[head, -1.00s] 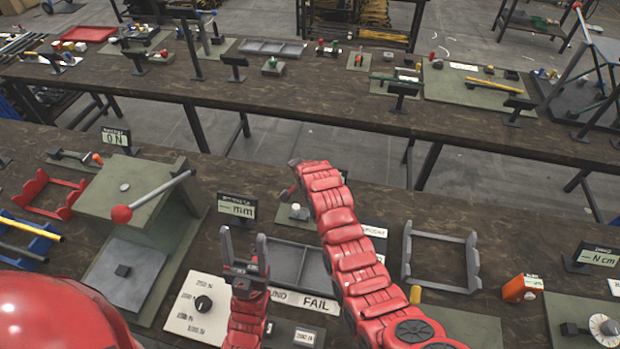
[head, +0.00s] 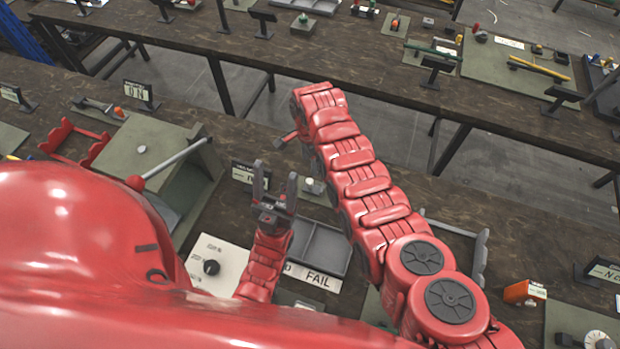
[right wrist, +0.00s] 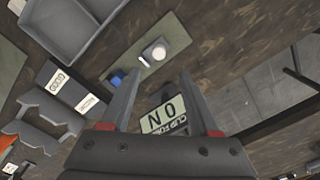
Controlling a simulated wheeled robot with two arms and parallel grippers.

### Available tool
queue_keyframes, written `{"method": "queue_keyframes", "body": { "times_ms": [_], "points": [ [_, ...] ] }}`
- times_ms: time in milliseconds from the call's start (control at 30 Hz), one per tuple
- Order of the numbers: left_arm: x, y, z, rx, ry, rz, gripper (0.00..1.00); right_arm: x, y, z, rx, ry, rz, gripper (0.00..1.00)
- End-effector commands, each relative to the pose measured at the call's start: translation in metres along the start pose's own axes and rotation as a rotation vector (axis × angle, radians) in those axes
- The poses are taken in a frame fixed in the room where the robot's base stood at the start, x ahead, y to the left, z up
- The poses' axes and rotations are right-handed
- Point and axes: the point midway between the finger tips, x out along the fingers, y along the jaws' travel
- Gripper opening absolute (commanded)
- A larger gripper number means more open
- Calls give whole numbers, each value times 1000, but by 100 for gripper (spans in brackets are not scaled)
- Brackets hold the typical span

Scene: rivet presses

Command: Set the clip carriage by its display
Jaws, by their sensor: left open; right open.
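In the right wrist view, a small display (right wrist: 164,115) appears upside down and reads "0 N"; its label seems to begin "CLIP FOR". Beside it, a narrow grey-green plate (right wrist: 150,75) bears a white round knob (right wrist: 155,51) and a small blue part (right wrist: 117,78). I cannot tell whether this is the clip carriage. My right gripper (right wrist: 158,92) is open and empty, with the display seen between its fingers; in the head view it is mostly hidden at the arm's end (head: 286,140). My left gripper (head: 275,183) is open and empty, pointing up near the grey tray.
A grey two-part tray (head: 318,250) lies behind a FAIL label (head: 316,277). A dial panel (head: 220,262) and a lever press (head: 150,150) stand left. A grey cradle (head: 480,255) and an orange block (head: 524,291) lie right. My right arm hides the middle of the bench.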

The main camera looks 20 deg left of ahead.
Motion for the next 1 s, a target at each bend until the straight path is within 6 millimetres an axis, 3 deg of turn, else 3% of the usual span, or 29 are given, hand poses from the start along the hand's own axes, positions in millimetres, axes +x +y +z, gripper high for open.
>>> {"method": "queue_keyframes", "body": {
  "times_ms": [167,300,500,700,1000],
  "points": [
    [6,0,-1,0,0,0,62,15,3,1,0,-1,8,62],
    [-31,2,5,0,-1,0,62,56,2,1,0,-1,3,62],
    [-61,3,10,0,0,0,62,88,2,1,0,-1,2,62],
    [-74,4,12,0,0,0,62,102,1,0,0,-1,-2,62],
    [-75,4,13,0,0,0,62,103,1,0,0,-1,-1,62]
  ]
}}
